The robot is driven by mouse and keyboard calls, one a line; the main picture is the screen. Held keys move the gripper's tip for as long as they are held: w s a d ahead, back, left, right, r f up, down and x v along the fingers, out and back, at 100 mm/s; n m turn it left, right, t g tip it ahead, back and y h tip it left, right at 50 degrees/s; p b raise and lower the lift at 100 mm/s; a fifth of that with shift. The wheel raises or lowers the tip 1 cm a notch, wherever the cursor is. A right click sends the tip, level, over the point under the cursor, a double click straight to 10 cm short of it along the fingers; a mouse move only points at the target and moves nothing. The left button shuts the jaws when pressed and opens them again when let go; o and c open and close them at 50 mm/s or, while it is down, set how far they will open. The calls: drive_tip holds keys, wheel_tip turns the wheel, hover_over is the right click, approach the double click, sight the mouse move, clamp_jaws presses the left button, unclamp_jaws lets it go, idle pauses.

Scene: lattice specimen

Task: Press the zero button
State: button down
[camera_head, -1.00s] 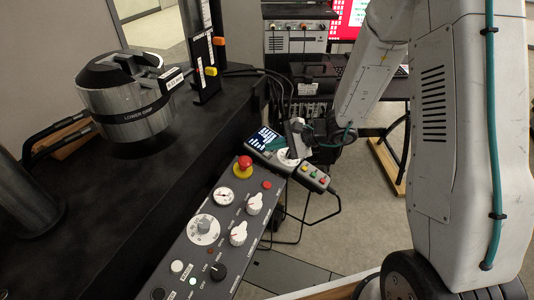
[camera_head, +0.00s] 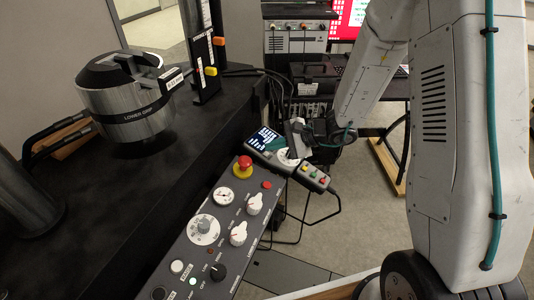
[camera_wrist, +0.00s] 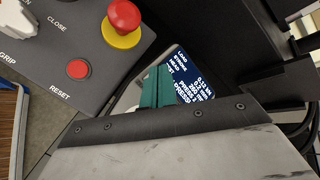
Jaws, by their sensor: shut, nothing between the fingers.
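My gripper (camera_head: 281,150) is shut and empty, low over the small display box (camera_head: 262,137) at the far end of the grey control panel (camera_head: 170,250). In the wrist view its teal fingertips (camera_wrist: 156,86) are pressed together beside the lit blue screen (camera_wrist: 190,78). They cover part of the box, and I cannot tell if they touch it. A pale round button (camera_head: 177,266) is on the panel's near end. I cannot read a zero label on any button.
A red emergency stop (camera_head: 244,163) and a red reset button (camera_wrist: 78,69) are close to my gripper. Several knobs (camera_head: 239,232) stand up from the panel. A metal cylinder grip (camera_head: 128,105) stands on the black table at left. Cables hang behind the box.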

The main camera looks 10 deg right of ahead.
drive_tip(key=shift+f, duration=0.15)
drive_tip(key=shift+w+a+f, duration=0.1)
drive_tip(key=shift+f, duration=0.2)
drive_tip(key=shift+f, duration=0.35)
idle(0.5)
drive_tip(key=shift+r, duration=0.8)
drive_tip(key=shift+s+d+r, duration=0.15)
drive_tip(key=shift+d+r, duration=0.05)
drive_tip(key=shift+r, duration=0.6)
drive_tip(key=shift+s+d+r, duration=0.2)
drive_tip(key=shift+d+r, duration=0.05)
drive_tip(key=shift+r, duration=0.55)
drive_tip(key=shift+s+d+r, duration=0.15)
drive_tip(key=shift+d+r, duration=0.05)
drive_tip(key=shift+r, duration=0.6)
idle(1.0)
